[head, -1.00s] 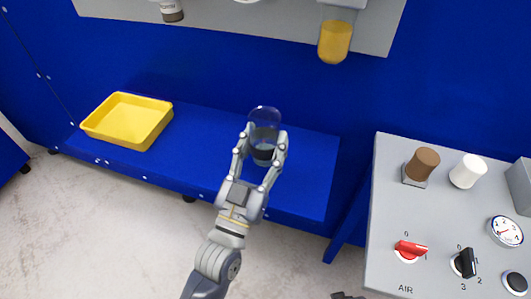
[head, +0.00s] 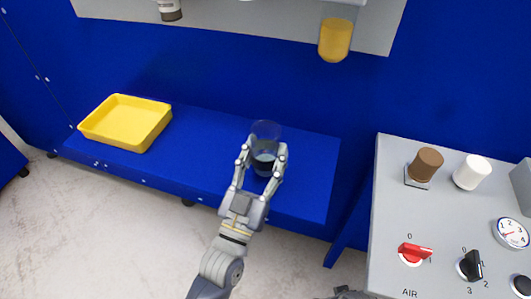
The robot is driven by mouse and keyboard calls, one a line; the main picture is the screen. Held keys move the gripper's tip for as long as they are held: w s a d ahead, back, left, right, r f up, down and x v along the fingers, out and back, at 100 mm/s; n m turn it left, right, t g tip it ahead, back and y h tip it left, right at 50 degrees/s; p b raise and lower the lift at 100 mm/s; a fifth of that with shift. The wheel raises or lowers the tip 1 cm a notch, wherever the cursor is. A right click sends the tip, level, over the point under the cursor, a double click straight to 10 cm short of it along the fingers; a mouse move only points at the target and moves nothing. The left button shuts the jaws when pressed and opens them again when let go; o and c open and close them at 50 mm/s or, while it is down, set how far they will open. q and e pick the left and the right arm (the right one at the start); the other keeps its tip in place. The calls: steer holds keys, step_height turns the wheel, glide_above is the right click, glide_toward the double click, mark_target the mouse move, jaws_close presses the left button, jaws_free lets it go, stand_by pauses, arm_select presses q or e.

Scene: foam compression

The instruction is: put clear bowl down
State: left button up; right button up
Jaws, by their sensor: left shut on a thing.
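The clear bowl (head: 265,133) is a see-through, cup-like vessel with a dark band or contents in its lower part. It stands upright at the right half of the blue shelf in the head view. My left gripper (head: 264,161) is shut on it, one finger on each side. The bowl appears at or very near the shelf surface; I cannot tell whether it touches. My right gripper is not in view; a small dark part shows at the bottom edge.
A yellow tray (head: 126,122) sits at the left of the blue shelf (head: 205,138). A container of yellow liquid (head: 335,40) hangs above. A grey control panel (head: 390,215) with a red switch (head: 414,251) stands at the right. The shelf between tray and bowl is clear.

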arm_select(q)
steer(key=shift+s+f, duration=0.1)
steer(key=shift+f, duration=0.55)
steer(key=o, duration=1.4)
steer(key=shift+f, duration=0.1)
steer(key=shift+r, duration=0.7)
steer(key=v, duration=1.1)
steer(key=shift+s+a, duration=0.2)
steer(key=shift+s, duration=0.2)
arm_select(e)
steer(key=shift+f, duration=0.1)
arm_select(q)
steer(key=shift+r, duration=0.1)
